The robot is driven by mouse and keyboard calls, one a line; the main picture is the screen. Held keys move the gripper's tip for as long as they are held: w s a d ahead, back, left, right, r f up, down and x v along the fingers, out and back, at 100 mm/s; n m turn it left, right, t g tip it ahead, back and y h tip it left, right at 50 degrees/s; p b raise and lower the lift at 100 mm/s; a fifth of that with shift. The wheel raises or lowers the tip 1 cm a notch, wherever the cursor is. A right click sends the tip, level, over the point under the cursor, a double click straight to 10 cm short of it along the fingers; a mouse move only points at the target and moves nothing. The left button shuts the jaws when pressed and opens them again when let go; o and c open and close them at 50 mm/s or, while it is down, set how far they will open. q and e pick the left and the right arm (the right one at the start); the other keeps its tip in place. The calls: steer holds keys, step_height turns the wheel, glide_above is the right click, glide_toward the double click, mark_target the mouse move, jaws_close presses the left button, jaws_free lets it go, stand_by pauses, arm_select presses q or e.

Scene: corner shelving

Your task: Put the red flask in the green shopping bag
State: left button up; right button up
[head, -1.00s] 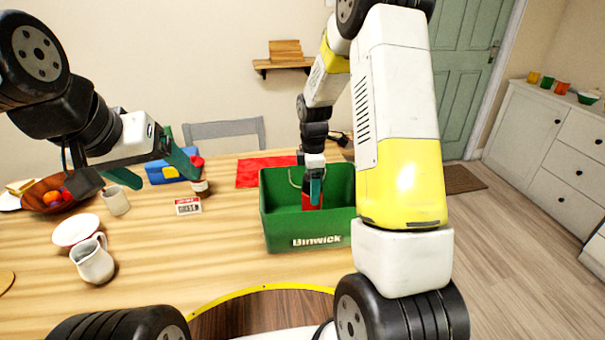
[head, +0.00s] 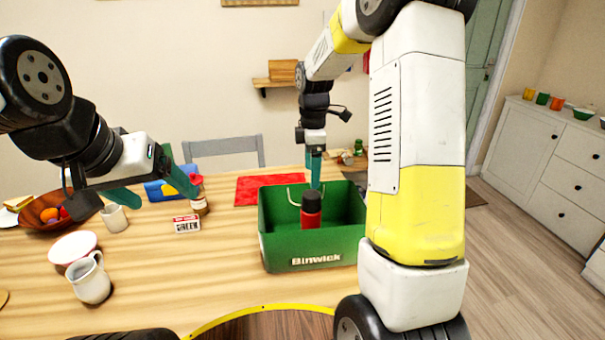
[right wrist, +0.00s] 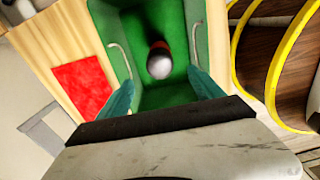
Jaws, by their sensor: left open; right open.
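The red flask (head: 311,212) with a black cap stands upright inside the green shopping bag (head: 315,250), which is on the table. In the right wrist view the flask (right wrist: 159,62) is seen from above, its cap toward the camera, with the bag's green wall (right wrist: 195,30) around it. My right gripper (head: 314,182) is above the flask, open and apart from it; its teal fingers (right wrist: 160,95) show in the right wrist view. My left gripper (head: 158,188) is open and empty over the left part of the table.
A jar (head: 199,197), a small sign (head: 187,224), a cup (head: 115,218), a pitcher (head: 90,279), a bowl (head: 73,248) and a fruit bowl (head: 40,212) stand at left. A red mat (head: 268,189) lies behind the bag.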

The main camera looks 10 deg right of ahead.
steer(key=s+r+m+t, duration=0.2)
steer(key=s+r+m, duration=0.2)
steer(key=s, duration=0.4)
steer(key=s+a+r+m+t+y, duration=0.1)
steer(key=s+r+m+t, duration=0.1)
steer(key=s+r+m, duration=0.3)
steer(key=s+a+r+m+t+y, duration=0.1)
steer(key=s+r+m+t, duration=0.1)
steer(key=s+r+m, duration=0.2)
steer(key=s+m, duration=0.3)
steer(key=s, duration=0.4)
steer(key=shift+s+a+r+m, duration=0.2)
steer(key=shift+m, duration=0.1)
